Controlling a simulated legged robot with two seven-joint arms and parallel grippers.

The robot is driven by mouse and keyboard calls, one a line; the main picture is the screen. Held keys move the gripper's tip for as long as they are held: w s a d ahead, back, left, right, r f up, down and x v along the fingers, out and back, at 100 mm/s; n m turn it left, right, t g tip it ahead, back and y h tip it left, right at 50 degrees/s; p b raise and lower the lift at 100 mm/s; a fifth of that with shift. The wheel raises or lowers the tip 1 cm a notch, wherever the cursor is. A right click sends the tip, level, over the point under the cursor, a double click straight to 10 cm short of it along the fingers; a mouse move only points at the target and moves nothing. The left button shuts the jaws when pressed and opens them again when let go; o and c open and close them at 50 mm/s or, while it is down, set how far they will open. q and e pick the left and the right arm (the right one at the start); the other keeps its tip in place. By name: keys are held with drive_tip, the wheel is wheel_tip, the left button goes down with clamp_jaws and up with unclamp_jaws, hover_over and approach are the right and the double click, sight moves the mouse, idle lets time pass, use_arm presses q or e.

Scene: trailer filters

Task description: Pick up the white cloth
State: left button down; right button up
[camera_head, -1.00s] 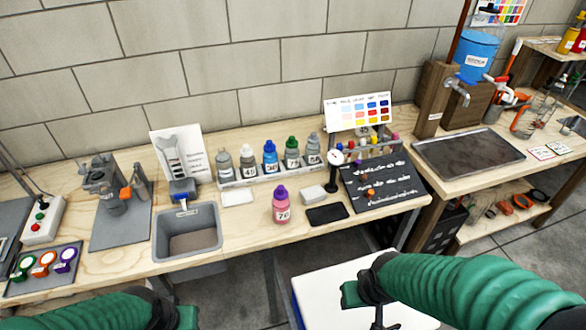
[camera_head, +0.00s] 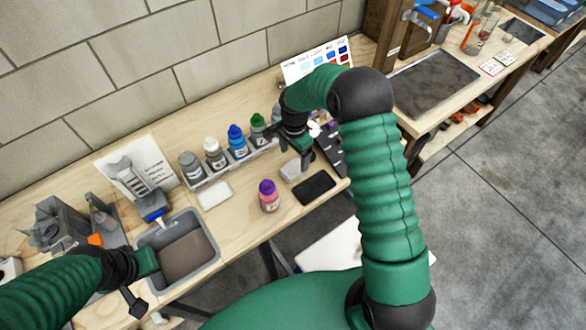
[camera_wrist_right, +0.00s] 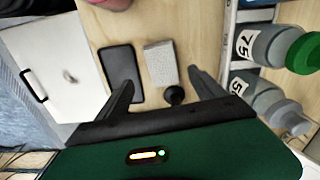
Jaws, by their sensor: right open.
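A flat white folded piece (camera_head: 214,194), which looks like the white cloth, lies on the bench between the grey bin and the pink bottle. A thicker pale grey-white block (camera_head: 294,170) lies farther right; I cannot tell whether it is cloth or sponge. In the right wrist view this speckled block (camera_wrist_right: 160,62) appears between and beyond my fingertips, ungripped. My right gripper (camera_head: 290,150) is open above the bench near this block; it also shows in the right wrist view (camera_wrist_right: 160,82). My left gripper (camera_head: 142,284) is at the bench's front edge by the bin; its jaw opening is unclear.
A pink bottle with a purple cap (camera_head: 268,197) and a black flat pad (camera_head: 314,187) stand close by. A rack of several bottles (camera_head: 236,143) lines the back. The grey bin (camera_head: 205,226) is at left. A small black knob (camera_wrist_right: 174,95) is near my right fingers.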

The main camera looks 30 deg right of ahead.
sight(293, 168)
drive_tip(key=f, duration=0.2)
drive_tip(key=f+p, duration=0.1)
drive_tip(key=f, duration=0.3)
drive_tip(key=shift+w+f, duration=0.25)
drive_tip(key=shift+a+f, duration=0.1)
drive_tip(key=shift+f, duration=0.2)
drive_tip(key=c, duration=1.4)
drive_tip(key=shift+c, duration=0.2)
drive_tip(key=shift+w+r, duration=0.1)
drive_tip(key=shift+r, duration=0.4)
wheel_tip(293, 168, up, 2)
drive_tip(key=shift+r+b, duration=0.2)
drive_tip(key=shift+b, duration=0.2)
drive_tip(key=s+r+b, duration=0.1)
drive_tip(key=s+b, duration=0.1)
drive_tip(key=s, duration=1.4)
drive_tip(key=shift+a+r, duration=0.3)
drive_tip(key=shift+a, duration=0.1)
